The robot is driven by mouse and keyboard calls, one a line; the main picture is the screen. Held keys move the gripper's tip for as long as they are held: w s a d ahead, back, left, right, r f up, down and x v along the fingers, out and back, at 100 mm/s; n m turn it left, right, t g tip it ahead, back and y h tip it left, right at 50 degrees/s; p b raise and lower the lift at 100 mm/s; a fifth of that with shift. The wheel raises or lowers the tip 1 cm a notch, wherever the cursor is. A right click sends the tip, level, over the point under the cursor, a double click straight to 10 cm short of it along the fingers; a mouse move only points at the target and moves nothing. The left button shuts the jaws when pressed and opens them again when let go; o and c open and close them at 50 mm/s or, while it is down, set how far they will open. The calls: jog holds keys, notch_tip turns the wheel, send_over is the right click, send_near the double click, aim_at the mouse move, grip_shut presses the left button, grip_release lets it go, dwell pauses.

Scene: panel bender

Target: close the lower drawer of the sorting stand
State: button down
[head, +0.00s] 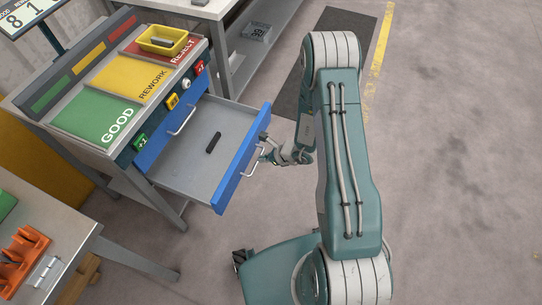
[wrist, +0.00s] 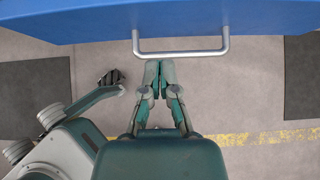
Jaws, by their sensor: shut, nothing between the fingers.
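The lower drawer (head: 185,178) of the sorting stand is pulled well out, showing its grey inside with a small black object (head: 213,143) in it. Its blue front (head: 236,170) carries a pale bar handle (head: 254,163). In the wrist view the blue front (wrist: 80,22) spans the top, with the handle (wrist: 180,53) below it. My gripper (head: 267,148) is outside the drawer, close to the front and handle. In the wrist view my gripper (wrist: 158,66) is shut and empty, its tips by the handle bar; whether they touch it I cannot tell.
The upper drawer (head: 170,132) is shut above the open one. The stand's top has green, yellow and red areas, with a yellow bin (head: 162,40) on the red one. A table with orange parts (head: 22,252) stands lower left. Floor to the right is clear.

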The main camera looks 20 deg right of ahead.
aim_at(243, 157)
jog(key=w+a, duration=0.1)
jog(key=w+a+f, duration=0.1)
jog(key=w+a, duration=0.1)
jog(key=a, duration=0.1)
jog(key=shift+f, duration=0.35)
jog(key=shift+w+a, duration=0.25)
jog(key=shift+a, duration=0.05)
jog(key=shift+w+a, duration=0.1)
